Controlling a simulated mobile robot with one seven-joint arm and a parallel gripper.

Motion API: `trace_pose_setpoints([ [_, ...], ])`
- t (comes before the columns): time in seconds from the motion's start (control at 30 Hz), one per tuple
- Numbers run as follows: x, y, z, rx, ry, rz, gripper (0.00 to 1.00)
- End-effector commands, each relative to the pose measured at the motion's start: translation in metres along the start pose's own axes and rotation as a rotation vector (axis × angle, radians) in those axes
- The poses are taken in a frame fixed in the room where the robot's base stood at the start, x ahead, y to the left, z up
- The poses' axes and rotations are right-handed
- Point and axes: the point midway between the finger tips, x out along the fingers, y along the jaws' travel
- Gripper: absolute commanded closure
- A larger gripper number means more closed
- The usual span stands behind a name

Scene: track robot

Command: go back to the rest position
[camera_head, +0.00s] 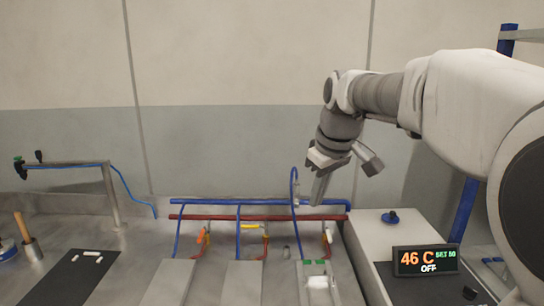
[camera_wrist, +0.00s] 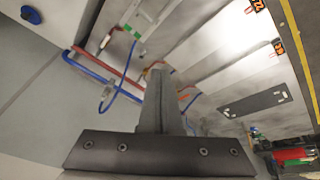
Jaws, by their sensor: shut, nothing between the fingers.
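My gripper (camera_head: 319,190) is shut and empty, its fingers pointing down in the head view. It hangs above the back of the bench, in front of the wall and close to the right end of the blue and red pipes. In the wrist view the closed fingers (camera_wrist: 158,95) stand up in the middle, with nothing between them. My arm reaches in from the right of the head view.
A blue pipe (camera_head: 225,202) and a red pipe (camera_head: 220,217) run along the bench back. A display (camera_head: 427,260) reading 46 C and OFF stands at right. A black mat (camera_head: 66,283) with white pieces lies at left. A tap stand (camera_head: 110,190) rises there.

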Motion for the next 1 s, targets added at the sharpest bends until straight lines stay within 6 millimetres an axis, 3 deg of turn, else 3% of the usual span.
trace_pose_setpoints([
  [0.2,-0.027,-0.030,0.054,0.140,0.004,0.078,1.00],
  [0.43,-0.041,-0.058,0.116,0.302,0.035,0.135,1.00],
  [0.8,-0.032,-0.101,0.209,0.546,0.113,0.163,1.00],
  [1.0,-0.023,-0.111,0.230,0.606,0.136,0.159,1.00],
])
